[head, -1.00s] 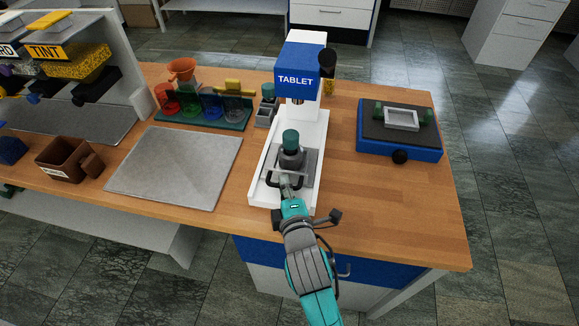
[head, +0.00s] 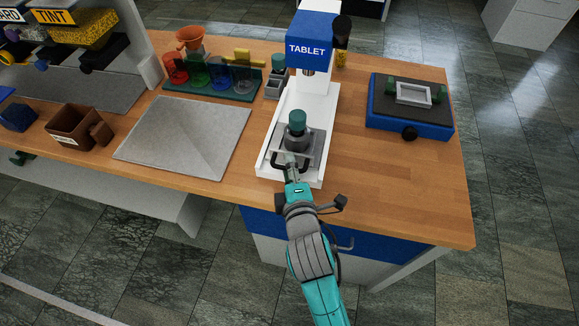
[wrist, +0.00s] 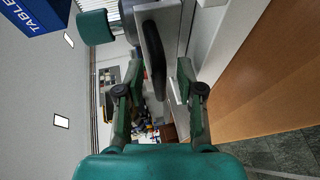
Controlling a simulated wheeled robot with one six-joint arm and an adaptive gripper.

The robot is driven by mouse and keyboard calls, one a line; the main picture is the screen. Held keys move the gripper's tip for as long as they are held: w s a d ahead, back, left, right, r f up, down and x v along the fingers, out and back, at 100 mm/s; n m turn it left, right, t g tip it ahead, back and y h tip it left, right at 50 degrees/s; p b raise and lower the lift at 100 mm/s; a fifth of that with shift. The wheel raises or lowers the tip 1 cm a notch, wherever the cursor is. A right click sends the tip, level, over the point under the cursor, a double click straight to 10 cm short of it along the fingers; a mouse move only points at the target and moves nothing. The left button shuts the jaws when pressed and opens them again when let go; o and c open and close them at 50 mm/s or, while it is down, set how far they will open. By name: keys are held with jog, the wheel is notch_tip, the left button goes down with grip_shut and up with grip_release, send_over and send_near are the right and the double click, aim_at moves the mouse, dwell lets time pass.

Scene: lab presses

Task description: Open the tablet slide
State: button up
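The tablet press (head: 306,52) is a white stand with a blue head marked TABLET. Its grey slide (head: 316,140) carries a dark round die with a teal-topped punch (head: 297,122) on the white base (head: 325,110). A black handle (head: 277,163) is on the slide's near end. My gripper (head: 291,166) is at this handle, coming from the front. In the wrist view, my gripper (wrist: 160,72) has its fingers apart, with the black handle (wrist: 154,58) between them and a gap visible on the right. Whether a finger touches it is unclear.
A grey board (head: 183,140) lies left of the press, with a brown container (head: 72,127) beyond it. A rack of coloured funnels (head: 212,86) stands behind. A blue box with a black knob (head: 409,110) is at right. The wooden tabletop (head: 375,180) is clear at front right.

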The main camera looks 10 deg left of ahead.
jog(key=v, duration=1.2)
dwell(0.3)
jog(key=s+d+f+m+h, duration=0.1)
jog(key=s+d+f+m, duration=0.35)
jog(key=d, duration=0.25)
jog(key=s+d+f+m, duration=0.3)
jog(key=s+d+m, duration=0.1)
jog(key=s+d, duration=0.15)
jog(key=s+d+m+h, duration=0.2)
jog(key=s+d+m, duration=0.3)
jog(key=s, duration=0.3)
jog(key=s+d+m+h, duration=0.2)
jog(key=s+d+m, duration=0.2)
jog(key=s+m, duration=0.3)
jog(key=shift+s+d+r+m+h, duration=0.3)
jog(key=shift+s+d+r+m, duration=0.1)
jog(key=shift+s, duration=0.1)
